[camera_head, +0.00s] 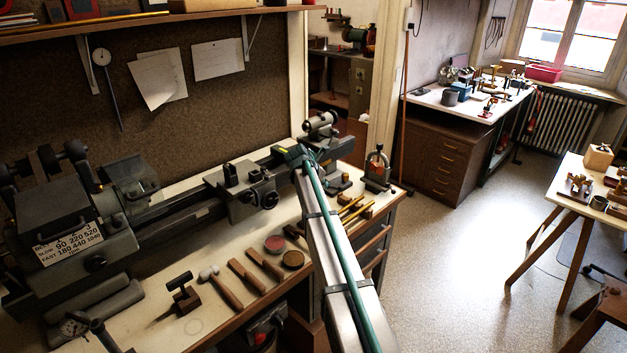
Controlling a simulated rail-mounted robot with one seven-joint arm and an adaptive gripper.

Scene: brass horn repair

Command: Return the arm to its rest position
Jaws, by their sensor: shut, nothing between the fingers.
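My arm (335,260) reaches up from the bottom edge, right of centre, over the front right part of the lathe bench (190,325). It is a silver link with a teal cable along it. Its far end shows in front of the right part of the lathe, close to the tailstock (320,125) in the picture. I cannot make out my gripper or its fingers there. Whether the arm touches anything is not clear from this view.
Open floor (455,250) lies further right, before a small table (590,200).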

